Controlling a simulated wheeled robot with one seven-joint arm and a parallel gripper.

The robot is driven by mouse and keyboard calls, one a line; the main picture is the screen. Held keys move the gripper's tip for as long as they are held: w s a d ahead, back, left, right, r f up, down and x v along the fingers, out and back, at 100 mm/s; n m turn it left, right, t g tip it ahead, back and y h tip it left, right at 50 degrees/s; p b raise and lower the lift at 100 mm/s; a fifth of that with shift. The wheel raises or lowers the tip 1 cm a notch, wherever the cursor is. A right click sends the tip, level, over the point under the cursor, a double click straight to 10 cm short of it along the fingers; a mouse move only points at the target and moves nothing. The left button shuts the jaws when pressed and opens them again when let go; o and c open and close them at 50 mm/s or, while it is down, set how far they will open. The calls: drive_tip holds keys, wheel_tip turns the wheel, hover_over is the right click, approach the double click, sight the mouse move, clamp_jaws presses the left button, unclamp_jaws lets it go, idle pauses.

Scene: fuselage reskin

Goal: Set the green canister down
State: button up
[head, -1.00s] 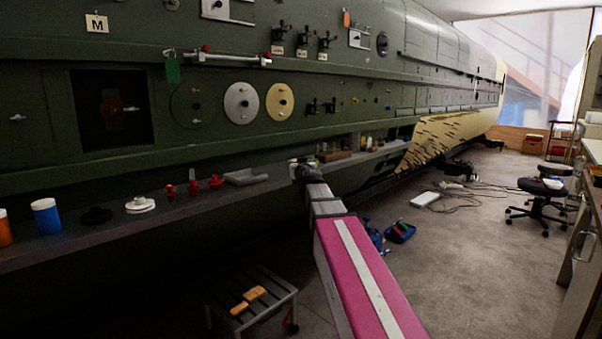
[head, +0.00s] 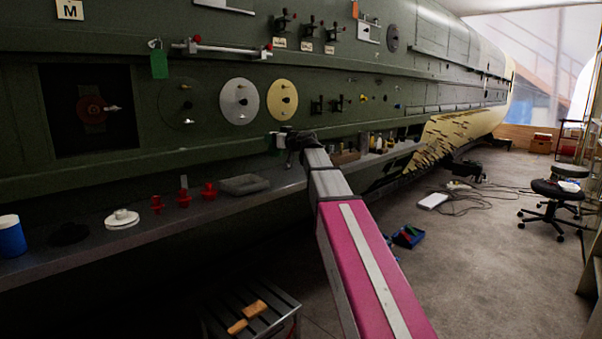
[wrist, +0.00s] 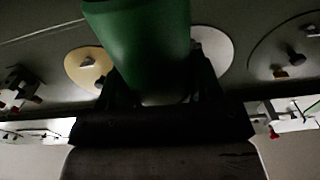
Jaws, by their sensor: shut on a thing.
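The green canister (wrist: 145,45) fills the upper middle of the wrist view. My gripper (wrist: 152,98) is shut on it, with a dark finger on each side. In the head view my gripper (head: 296,140) is at the far end of my arm, above the grey ledge (head: 130,232) and close to the green fuselage wall. Only a small bit of green shows beside it there, and my arm hides much of that spot. I cannot tell whether the canister's base touches the ledge.
On the ledge stand a blue canister (head: 11,236), a white lidded disc (head: 122,219), several red fittings (head: 183,196) and a grey tray (head: 244,184). A wooden block (head: 345,156) sits right of my gripper. A low step (head: 252,310) stands on the floor below.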

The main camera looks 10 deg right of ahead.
drive_tip(key=shift+w+d+f, duration=0.35)
drive_tip(key=shift+d+f, duration=1.4)
drive_tip(key=shift+d, duration=0.05)
drive_tip(key=shift+w+d+f, duration=0.3)
drive_tip(key=shift+d+f, duration=1.45)
drive_tip(key=shift+w+d+f, duration=0.35)
drive_tip(key=shift+d+f, duration=1.4)
drive_tip(key=shift+d, duration=0.05)
drive_tip(key=o, duration=1)
drive_tip(key=shift+f, duration=0.1)
drive_tip(key=v, duration=1.2)
